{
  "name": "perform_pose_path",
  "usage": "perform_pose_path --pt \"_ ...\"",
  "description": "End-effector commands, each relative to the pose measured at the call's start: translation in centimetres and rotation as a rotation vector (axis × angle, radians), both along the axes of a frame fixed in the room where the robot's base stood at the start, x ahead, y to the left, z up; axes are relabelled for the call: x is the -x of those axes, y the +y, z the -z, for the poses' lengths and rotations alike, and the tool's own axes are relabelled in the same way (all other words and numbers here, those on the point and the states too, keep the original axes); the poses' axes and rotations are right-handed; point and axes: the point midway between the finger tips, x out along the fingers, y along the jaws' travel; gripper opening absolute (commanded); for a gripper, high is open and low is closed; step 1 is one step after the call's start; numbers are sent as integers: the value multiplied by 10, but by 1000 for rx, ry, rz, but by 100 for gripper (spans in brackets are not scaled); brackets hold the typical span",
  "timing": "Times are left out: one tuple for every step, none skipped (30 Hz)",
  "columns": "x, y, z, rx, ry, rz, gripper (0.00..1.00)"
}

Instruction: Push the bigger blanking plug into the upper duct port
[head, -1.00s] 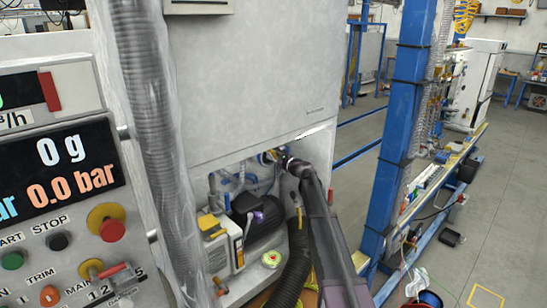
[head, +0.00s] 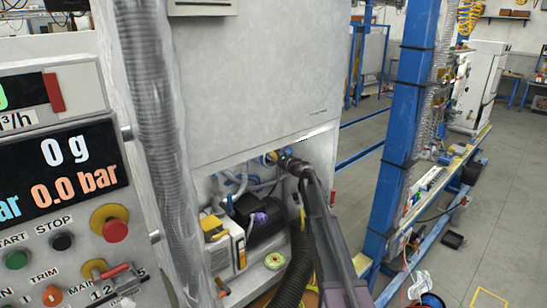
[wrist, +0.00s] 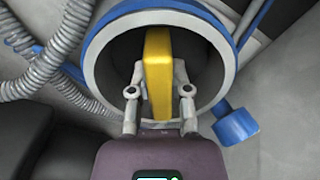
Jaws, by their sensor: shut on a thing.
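In the wrist view a yellow grip bar (wrist: 158,50), which looks like the handle of the blanking plug, stands upright between the fingers of my gripper (wrist: 160,92). My gripper is shut on it. Behind the bar is a dark round recess ringed by a pale rim with a blue collar, the duct port (wrist: 91,62). The bar lies within the ring's outline. How deep the plug sits, and its edge, I cannot tell. In the head view my gripper (head: 281,158) is at the upper right of the cabinet opening, mostly hiding the port. No second plug can be made out.
A black corrugated hose (head: 294,265) hangs beside my arm. The cabinet's front panel (head: 240,80) is just above. A blue knob (wrist: 236,126) sits right of the port.

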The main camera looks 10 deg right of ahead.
Motion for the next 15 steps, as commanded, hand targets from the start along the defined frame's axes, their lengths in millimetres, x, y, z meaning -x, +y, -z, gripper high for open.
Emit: perform_pose_path --pt "-1 1 0 0 0 0 0" --pt "-2 1 0 0 0 0 0" --pt "-2 1 0 0 0 0 0" --pt "-3 2 0 0 0 0 0" --pt "-3 2 0 0 0 0 0" --pt "-3 2 0 0 0 0 31" --pt "-3 2 0 0 0 0 40" --pt "-3 2 0 0 0 0 49" --pt "-3 2 0 0 0 0 60" --pt "-3 2 0 0 0 0 65" --pt "-2 2 0 0 0 0 65" --pt "-2 2 0 0 0 0 65" --pt "-2 2 0 0 0 0 65" --pt "-2 2 0 0 0 0 65" --pt "-2 2 0 0 0 0 65"
